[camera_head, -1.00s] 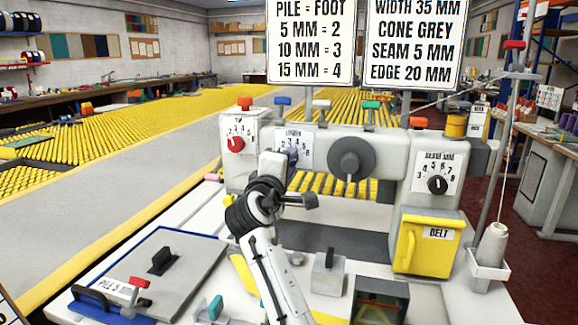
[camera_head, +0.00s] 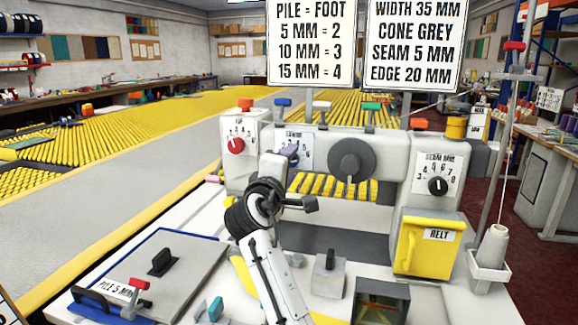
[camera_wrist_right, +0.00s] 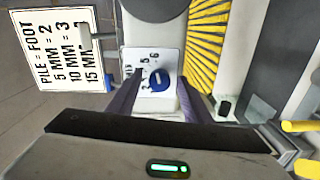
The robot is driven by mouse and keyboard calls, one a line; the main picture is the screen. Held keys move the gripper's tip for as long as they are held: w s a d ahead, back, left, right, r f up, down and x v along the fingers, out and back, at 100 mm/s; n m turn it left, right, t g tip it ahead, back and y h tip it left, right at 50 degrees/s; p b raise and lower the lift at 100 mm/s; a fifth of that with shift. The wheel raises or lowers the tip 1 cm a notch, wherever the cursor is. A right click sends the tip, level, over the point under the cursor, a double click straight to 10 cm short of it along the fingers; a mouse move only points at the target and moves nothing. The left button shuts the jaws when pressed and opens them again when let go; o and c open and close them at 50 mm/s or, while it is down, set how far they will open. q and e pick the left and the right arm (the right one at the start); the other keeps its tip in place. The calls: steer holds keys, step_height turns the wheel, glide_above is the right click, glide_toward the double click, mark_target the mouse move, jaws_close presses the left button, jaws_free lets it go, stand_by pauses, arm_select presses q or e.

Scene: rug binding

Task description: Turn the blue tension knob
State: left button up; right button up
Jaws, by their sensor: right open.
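The blue tension knob (camera_wrist_right: 159,79) is round with a pale bar across it, on a white numbered dial plate (camera_wrist_right: 152,62) in the right wrist view. In the head view this plate (camera_head: 294,139), on the white machine's front left of the large grey handwheel, is partly covered by my gripper. My right gripper (camera_wrist_right: 158,92) is open, its two purplish fingers on either side of the knob. I cannot tell whether they touch it. My right gripper (camera_head: 290,153) also shows in the head view, in front of the dial. My left gripper is not in view.
A red knob (camera_head: 236,146) sits left of the dial, the grey handwheel (camera_head: 351,161) right of it. A black seam knob (camera_head: 438,186) and a yellow belt cover (camera_head: 426,246) are farther right. Two signs (camera_head: 311,44) stand above. A thread cone (camera_head: 493,246) stands at right.

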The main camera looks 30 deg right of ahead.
steer(key=v, duration=1)
steer(key=shift+b, duration=0.4)
steer(key=shift+r, duration=0.1)
